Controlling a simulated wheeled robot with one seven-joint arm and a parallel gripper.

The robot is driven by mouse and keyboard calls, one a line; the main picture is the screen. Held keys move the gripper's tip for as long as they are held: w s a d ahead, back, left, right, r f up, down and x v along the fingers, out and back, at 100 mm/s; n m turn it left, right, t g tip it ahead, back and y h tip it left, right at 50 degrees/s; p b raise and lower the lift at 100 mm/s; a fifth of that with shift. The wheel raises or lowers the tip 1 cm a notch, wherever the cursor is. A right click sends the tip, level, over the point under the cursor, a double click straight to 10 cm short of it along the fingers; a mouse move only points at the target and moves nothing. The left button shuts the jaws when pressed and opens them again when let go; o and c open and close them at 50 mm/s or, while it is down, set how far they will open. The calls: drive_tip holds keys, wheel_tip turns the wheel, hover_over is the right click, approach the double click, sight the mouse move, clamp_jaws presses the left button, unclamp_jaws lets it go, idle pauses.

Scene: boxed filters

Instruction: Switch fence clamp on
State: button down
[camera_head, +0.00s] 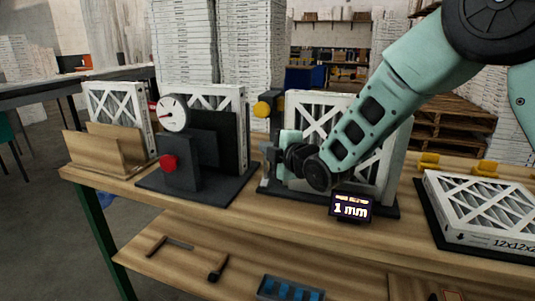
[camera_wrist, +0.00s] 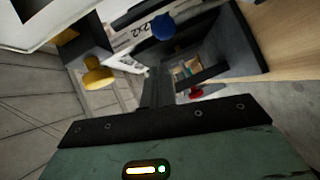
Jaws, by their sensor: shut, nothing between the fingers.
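My gripper (camera_head: 269,153) is at the left end of my arm, in front of the middle station's boxed filter (camera_head: 303,104). In the wrist view its dark fingers (camera_wrist: 155,78) are together and empty. A yellow knob (camera_head: 262,109) on a dark post stands just above and behind my gripper; a yellow knob also shows left of the fingers in the wrist view (camera_wrist: 97,74). A blue knob (camera_wrist: 163,27) is beyond the fingertips, apart from them. No label marks the fence clamp, so I cannot tell which part it is or its state.
A small display (camera_head: 351,207) reading "1 mm" stands at the bench front. Left is a dial gauge (camera_head: 173,112) above a red button (camera_head: 168,162). A flat boxed filter (camera_head: 485,212) lies right. A wooden rack (camera_head: 92,151) stands far left. Tools lie on the lower shelf (camera_head: 192,267).

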drive_tip(key=r+b+v, duration=0.1)
drive_tip(key=b+v, duration=0.1)
drive_tip(key=v, duration=0.8)
drive_tip(key=s+d+f+m+g+h, duration=0.2)
drive_tip(key=s+m+g+h, duration=0.1)
drive_tip(key=s, duration=0.8)
drive_tip(key=s+d+f+m+g+h+p, duration=0.1)
drive_tip(key=s+d+f+m+g+h, duration=0.1)
drive_tip(key=s+m+g, duration=0.4)
drive_tip(key=s+d+f+m+g+h+p, duration=0.1)
drive_tip(key=s+d+f+m+g+h, duration=0.2)
drive_tip(key=s, duration=1.4)
drive_tip(key=f+m+g, duration=0.1)
drive_tip(key=m, duration=0.2)
drive_tip(key=shift+d+f+g+h, duration=0.25)
drive_tip(key=shift+d+g+h, duration=0.05)
